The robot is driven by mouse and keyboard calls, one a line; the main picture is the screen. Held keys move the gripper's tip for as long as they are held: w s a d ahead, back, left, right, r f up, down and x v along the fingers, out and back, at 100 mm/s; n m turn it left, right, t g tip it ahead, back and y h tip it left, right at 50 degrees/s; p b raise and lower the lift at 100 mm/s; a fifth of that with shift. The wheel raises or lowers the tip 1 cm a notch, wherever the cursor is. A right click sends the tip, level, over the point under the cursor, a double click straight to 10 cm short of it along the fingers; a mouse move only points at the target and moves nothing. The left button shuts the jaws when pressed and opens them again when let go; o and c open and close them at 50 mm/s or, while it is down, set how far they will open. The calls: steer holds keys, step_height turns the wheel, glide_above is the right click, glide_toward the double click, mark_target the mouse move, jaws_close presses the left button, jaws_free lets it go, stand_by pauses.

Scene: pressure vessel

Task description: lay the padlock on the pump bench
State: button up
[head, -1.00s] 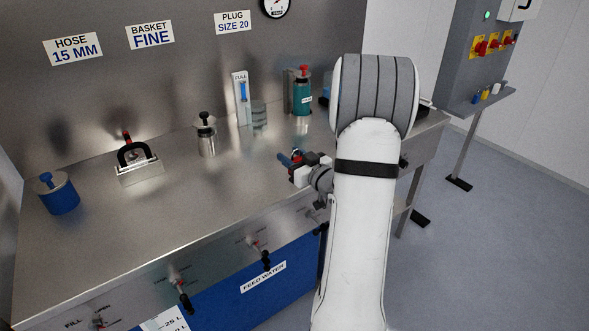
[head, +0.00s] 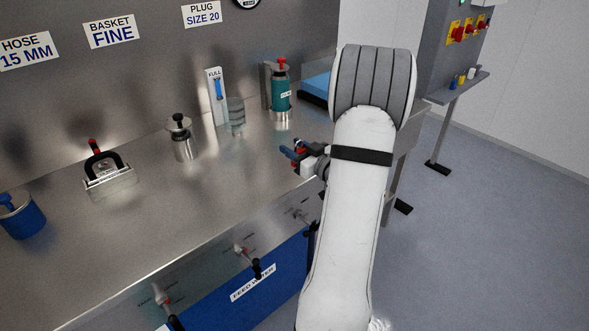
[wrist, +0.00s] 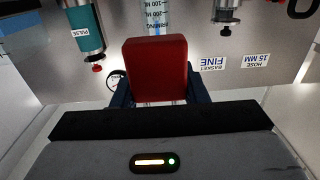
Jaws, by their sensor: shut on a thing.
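The padlock shows as a red block (wrist: 155,68) between the dark blue fingers of my gripper (wrist: 157,95) in the wrist view. My gripper is shut on it. In the head view my gripper (head: 291,156) is over the right part of the steel bench (head: 190,205), near its front edge, and only a small red part shows there. The steel bench appears to be the pump bench. I cannot tell the gap between padlock and bench top.
On the bench stand a blue pot (head: 22,218), a metal box with a black handle (head: 110,184), a metal canister (head: 183,145), a clear beaker (head: 236,116) and a teal bottle (head: 281,98). Taps (head: 243,251) line the front. The bench's middle front is clear.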

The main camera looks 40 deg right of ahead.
steer(key=shift+f, duration=2.65)
steer(key=shift+f+b, duration=0.25)
steer(key=shift+b, duration=0.1)
steer(key=o, duration=1.1)
steer(key=shift+r+p, duration=0.15)
steer(key=shift+p, duration=0.15)
